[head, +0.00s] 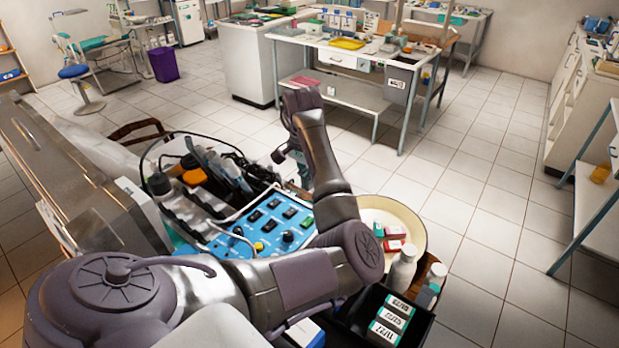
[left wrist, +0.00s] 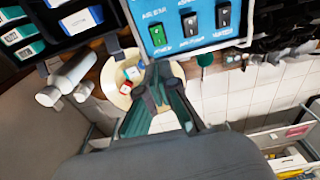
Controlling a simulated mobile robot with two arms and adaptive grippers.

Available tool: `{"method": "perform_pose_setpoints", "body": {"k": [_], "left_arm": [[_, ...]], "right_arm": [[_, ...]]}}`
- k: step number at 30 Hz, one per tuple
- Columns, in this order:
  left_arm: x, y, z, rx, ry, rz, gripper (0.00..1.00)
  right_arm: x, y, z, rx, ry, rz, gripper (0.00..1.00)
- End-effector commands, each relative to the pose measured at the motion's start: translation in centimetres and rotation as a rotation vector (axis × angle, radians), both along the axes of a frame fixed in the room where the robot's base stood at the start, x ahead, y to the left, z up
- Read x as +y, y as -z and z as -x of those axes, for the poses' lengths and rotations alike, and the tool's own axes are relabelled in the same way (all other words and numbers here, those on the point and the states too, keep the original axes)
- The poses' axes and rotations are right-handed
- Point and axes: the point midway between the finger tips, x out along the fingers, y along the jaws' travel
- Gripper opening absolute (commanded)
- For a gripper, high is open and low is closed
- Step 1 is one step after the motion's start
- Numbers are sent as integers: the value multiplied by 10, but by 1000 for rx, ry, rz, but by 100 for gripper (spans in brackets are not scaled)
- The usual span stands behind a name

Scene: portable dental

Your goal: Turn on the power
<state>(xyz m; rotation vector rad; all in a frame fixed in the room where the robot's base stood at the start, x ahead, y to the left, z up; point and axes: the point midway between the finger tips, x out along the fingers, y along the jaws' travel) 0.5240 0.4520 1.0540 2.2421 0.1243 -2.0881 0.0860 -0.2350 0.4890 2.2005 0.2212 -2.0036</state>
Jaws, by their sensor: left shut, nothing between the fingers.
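A blue control panel (head: 262,238) with rows of black rocker switches lies on the cart in front of me. A green switch (head: 307,222) sits at its right corner, beside my arm. In the left wrist view the panel (left wrist: 178,44) shows at the top, with the green switch (left wrist: 157,36) left of two black ones. My left gripper (left wrist: 158,68) is shut and empty, its tips just below the panel's edge near the green switch. I cannot tell whether they touch anything. In the head view the gripper (head: 282,155) is partly hidden by the wrist. My right gripper is not in view.
A round cream basin (head: 415,225) with small boxes stands right of the panel. White bottles (head: 404,268) and a black tray (head: 420,325) of boxes are close to my arm. Tools and cables (head: 205,165) crowd the panel's left. The tiled floor beyond is open.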

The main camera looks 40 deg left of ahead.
Motion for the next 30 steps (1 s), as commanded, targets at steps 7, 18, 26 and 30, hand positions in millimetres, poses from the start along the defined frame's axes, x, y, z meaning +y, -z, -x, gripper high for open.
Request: {"method": "perform_pose_setpoints", "body": {"k": [7,18,26,30], "left_arm": [[-1,51,-3,5,1,3,0],[0,111,-7,2,-1,3,0],[1,122,-8,-1,-1,1,0],[1,122,-8,0,-1,1,0]], "right_arm": [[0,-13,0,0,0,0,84],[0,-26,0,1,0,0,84],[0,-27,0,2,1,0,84],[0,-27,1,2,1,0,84]]}}
